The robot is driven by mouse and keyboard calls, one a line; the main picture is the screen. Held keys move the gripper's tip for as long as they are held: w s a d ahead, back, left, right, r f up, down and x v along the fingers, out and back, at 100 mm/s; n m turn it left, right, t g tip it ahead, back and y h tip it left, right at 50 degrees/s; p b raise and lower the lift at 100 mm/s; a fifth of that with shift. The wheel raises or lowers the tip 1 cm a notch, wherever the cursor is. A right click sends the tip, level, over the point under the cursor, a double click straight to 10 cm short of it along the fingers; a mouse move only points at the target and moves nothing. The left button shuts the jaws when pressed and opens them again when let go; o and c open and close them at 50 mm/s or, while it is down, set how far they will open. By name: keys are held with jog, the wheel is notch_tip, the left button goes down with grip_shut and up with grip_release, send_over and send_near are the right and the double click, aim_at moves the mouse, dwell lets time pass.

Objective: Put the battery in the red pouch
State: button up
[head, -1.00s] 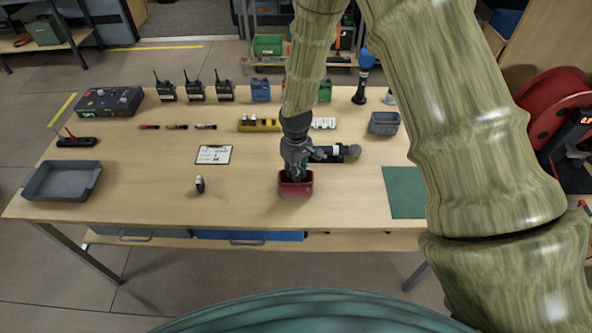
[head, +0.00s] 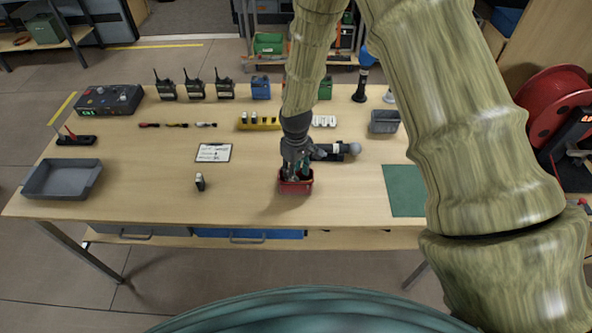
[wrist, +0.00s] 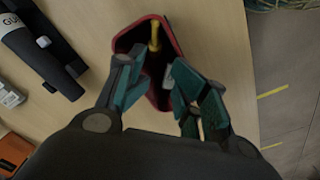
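The red pouch (head: 296,188) stands open near the front middle of the table; its red rim also shows in the wrist view (wrist: 176,40). My gripper (head: 297,174) is right over the pouch, with its fingertips at or just inside the mouth. In the wrist view my gripper (wrist: 150,88) has its two teal fingers spread, with a gap between them. A yellow piece (wrist: 155,36) shows inside the dark pouch, and a small pale piece (wrist: 169,76) shows beside the right finger. I cannot tell whether either is the battery. A small black-and-white upright item (head: 200,182) stands alone left of the pouch.
A black flashlight-like cylinder (head: 335,151) lies just behind the pouch. A yellow holder (head: 258,124) with several pale items stands farther back. A grey tray (head: 62,180) is at the left, a green mat (head: 404,190) at the right. The table front is mostly clear.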

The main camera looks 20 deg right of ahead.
jog(key=shift+r, duration=0.1)
notch_tip(320, 180, up, 13)
jog(key=b, duration=0.4)
dwell(0.6)
